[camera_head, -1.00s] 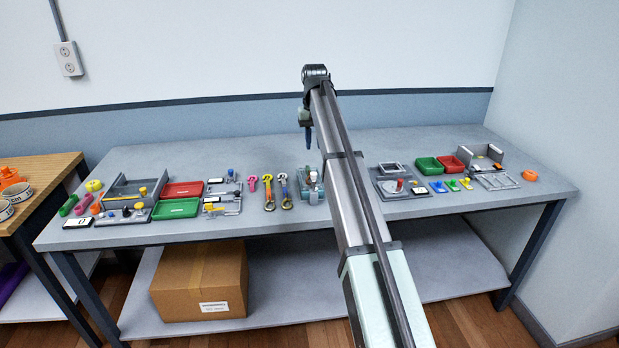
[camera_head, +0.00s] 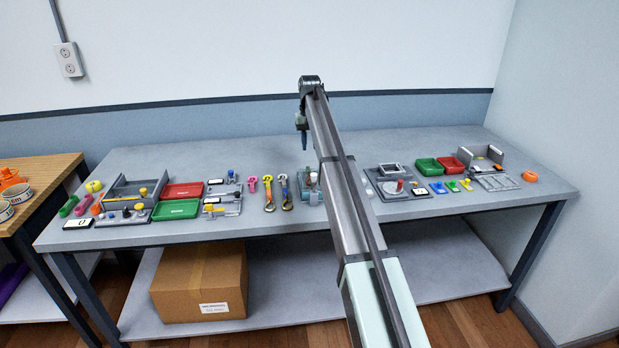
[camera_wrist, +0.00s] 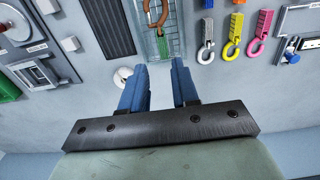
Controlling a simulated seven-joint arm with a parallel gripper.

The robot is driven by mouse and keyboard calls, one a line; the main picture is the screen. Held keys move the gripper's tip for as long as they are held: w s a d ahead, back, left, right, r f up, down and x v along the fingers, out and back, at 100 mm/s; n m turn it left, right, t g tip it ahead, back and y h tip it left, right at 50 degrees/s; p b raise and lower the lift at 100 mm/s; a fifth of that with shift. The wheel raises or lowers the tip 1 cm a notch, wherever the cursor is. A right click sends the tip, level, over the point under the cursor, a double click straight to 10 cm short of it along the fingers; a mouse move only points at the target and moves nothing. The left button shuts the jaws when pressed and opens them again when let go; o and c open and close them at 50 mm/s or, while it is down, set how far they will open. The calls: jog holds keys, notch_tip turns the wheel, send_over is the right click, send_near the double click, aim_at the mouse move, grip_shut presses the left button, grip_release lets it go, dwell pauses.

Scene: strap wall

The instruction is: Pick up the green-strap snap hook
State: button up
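My gripper (camera_wrist: 160,76) has two blue fingers standing apart with nothing between them. In the head view it hangs down above the table (camera_head: 303,140). Several hooks lie left of it: a pink one (camera_head: 252,183), an orange-and-yellow one (camera_head: 268,188) and a blue-and-yellow one (camera_head: 284,188). In the wrist view a grey hook (camera_wrist: 206,42), a yellow hook (camera_wrist: 231,40) and a pink hook (camera_wrist: 260,38) lie at upper right.
A greenish tray (camera_wrist: 151,42) with a brown ring-like part lies just beyond the fingers. A dark ribbed panel (camera_wrist: 110,28) is beside it. Green (camera_head: 176,209) and red (camera_head: 182,190) trays stand left. A small white round thing (camera_wrist: 122,76) lies near the left finger.

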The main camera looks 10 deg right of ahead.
aim_at(309, 170)
notch_tip(309, 170, down, 11)
jog(key=shift+w+a+r, duration=0.15)
grip_shut()
dwell(0.6)
